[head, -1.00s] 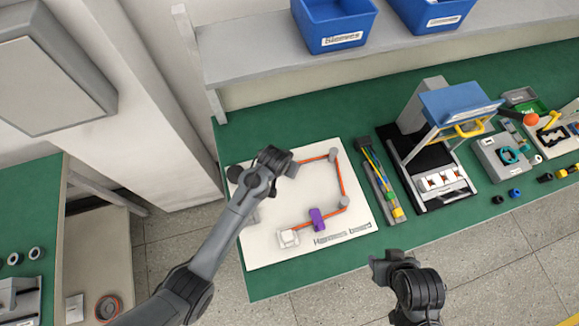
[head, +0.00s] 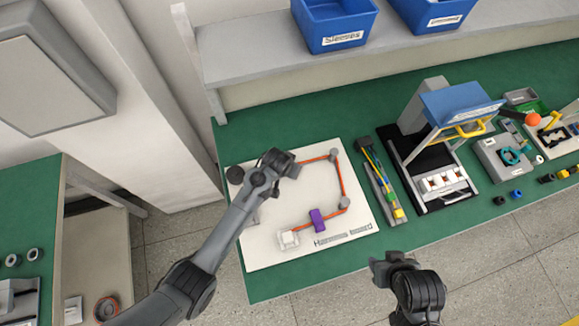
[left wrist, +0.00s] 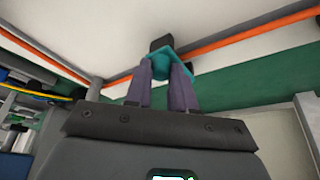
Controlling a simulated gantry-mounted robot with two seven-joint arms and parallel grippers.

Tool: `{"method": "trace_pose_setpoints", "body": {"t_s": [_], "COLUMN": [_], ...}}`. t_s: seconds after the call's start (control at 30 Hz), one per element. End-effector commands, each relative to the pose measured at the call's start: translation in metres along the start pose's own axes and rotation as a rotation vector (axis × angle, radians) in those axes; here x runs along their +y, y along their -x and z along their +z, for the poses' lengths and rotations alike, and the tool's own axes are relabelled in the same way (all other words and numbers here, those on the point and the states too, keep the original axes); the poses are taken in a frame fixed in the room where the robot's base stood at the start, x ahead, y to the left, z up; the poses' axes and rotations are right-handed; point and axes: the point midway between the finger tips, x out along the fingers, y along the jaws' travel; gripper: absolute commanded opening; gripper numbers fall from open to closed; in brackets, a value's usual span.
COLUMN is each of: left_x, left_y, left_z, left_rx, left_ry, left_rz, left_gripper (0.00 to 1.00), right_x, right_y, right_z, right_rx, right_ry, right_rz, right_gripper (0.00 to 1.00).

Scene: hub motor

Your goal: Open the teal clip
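The teal clip (left wrist: 163,66) shows in the left wrist view, with a dark block (left wrist: 161,44) just beyond it, beside the orange cable (left wrist: 232,40). My left gripper (left wrist: 162,74) has one finger on each side of the clip's rounded teal part, and both fingers appear to touch it. In the head view my left gripper (head: 292,168) is over the upper part of the white harness board (head: 288,205) and hides the clip. My right gripper (head: 378,268) hangs in front of the table edge, away from the board; its fingers are not clear.
A purple clip (head: 317,220) sits on the orange cable, next to a white connector (head: 288,239). Grey posts (head: 344,203) hold the cable's corners. Right of the board are a tray of coloured wires (head: 380,180) and a black-based press (head: 437,188). Blue bins (head: 334,25) stand on the shelf.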

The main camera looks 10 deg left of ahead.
Motion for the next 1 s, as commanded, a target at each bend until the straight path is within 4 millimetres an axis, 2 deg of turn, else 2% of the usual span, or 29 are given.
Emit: {"method": "trace_pose_setpoints", "body": {"t_s": [0.37,0.53,0.8,1.0], "left_x": [0.0,-0.001,-0.006,-0.011], "left_y": [0.001,0.005,0.013,0.013], "left_z": [-0.001,-0.005,-0.014,-0.021], "left_rx": [-0.003,-0.03,-0.144,-0.251], "left_ry": [0.002,0.014,0.058,0.099], "left_rz": [0.003,0.029,0.136,0.237], "left_gripper": [0.0,0.0,0.0,0.0], "right_x": [0.0,-0.001,-0.001,-0.001], "right_y": [0.001,0.009,0.028,0.028], "right_z": [0.0,-0.003,-0.01,-0.01], "right_rx": [0.0,0.0,0.001,0.003], "right_ry": [-0.001,-0.005,-0.01,-0.01], "right_rz": [-0.001,-0.003,-0.007,-0.007], "right_gripper": [0.43,0.43,0.43,0.43]}}
